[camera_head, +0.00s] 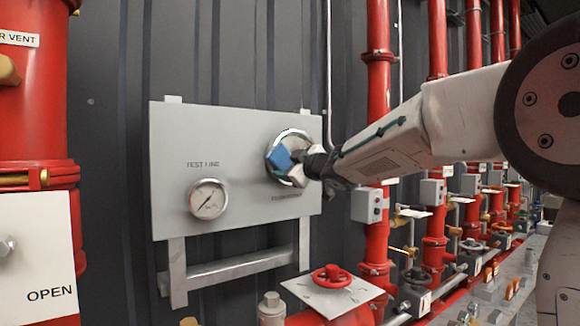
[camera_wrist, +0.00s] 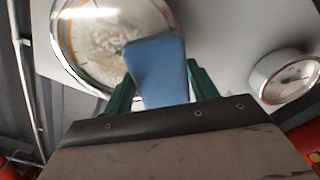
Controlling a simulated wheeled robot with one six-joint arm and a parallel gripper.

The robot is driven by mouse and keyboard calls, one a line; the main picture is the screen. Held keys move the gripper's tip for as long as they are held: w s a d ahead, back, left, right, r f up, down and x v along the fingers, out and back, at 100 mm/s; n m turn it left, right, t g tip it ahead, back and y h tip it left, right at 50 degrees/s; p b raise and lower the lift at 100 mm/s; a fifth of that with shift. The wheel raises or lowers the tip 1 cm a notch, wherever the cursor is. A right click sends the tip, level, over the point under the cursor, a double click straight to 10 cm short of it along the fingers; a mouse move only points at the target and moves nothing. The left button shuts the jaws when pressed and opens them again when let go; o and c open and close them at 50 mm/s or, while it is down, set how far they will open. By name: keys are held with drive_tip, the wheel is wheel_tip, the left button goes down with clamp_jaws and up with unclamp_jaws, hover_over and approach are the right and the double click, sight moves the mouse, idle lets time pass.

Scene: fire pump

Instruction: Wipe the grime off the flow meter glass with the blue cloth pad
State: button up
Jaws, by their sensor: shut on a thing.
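The flow meter (camera_head: 271,146) is a round glass dial with a bright metal rim on the grey panel. In the wrist view its glass (camera_wrist: 105,38) shows brownish grime patches across the face. My gripper (camera_head: 297,164) is in front of the dial, and its green fingers (camera_wrist: 158,82) are shut on the blue cloth pad (camera_wrist: 157,70). The pad also shows in the head view (camera_head: 280,157) over the dial. It overlaps the lower part of the glass in the wrist view. I cannot tell whether it touches the glass. My gripper hides part of the dial in the head view.
The grey panel (camera_head: 240,135) also carries a smaller pressure gauge (camera_head: 208,199) at lower left. A red valve wheel (camera_head: 332,277) sits below the panel. Red pipes (camera_head: 379,100) and grey boxes (camera_head: 368,205) stand to the right. A large red pipe (camera_head: 40,110) stands at left.

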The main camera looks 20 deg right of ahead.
sight(289, 151)
drive_tip(key=shift+w+a, duration=0.2)
drive_tip(key=shift+w, duration=0.3)
drive_tip(key=shift+d, duration=0.15)
drive_tip(key=shift+w+d, duration=0.25)
drive_tip(key=shift+d, duration=0.65)
drive_tip(key=shift+w+d, duration=0.25)
drive_tip(key=shift+d, duration=0.6)
drive_tip(key=shift+w+d+r, duration=0.9)
drive_tip(key=shift+w+d, duration=0.4)
drive_tip(key=shift+d, duration=2.2)
drive_tip(key=shift+s+a+f, duration=0.1)
drive_tip(key=shift+s+a, duration=0.5)
drive_tip(key=shift+a, duration=1.2)
drive_tip(key=shift+s+a+r, duration=0.1)
drive_tip(key=shift+s+a, duration=0.55)
drive_tip(key=shift+a, duration=1.15)
drive_tip(key=shift+s+a+f, duration=0.1)
drive_tip(key=shift+s+a, duration=0.5)
drive_tip(key=shift+a, duration=1.2)
drive_tip(key=shift+w+r, duration=0.1)
drive_tip(key=shift+r, duration=0.75)
drive_tip(key=shift+d+r, duration=0.15)
drive_tip(key=shift+d, duration=0.05)
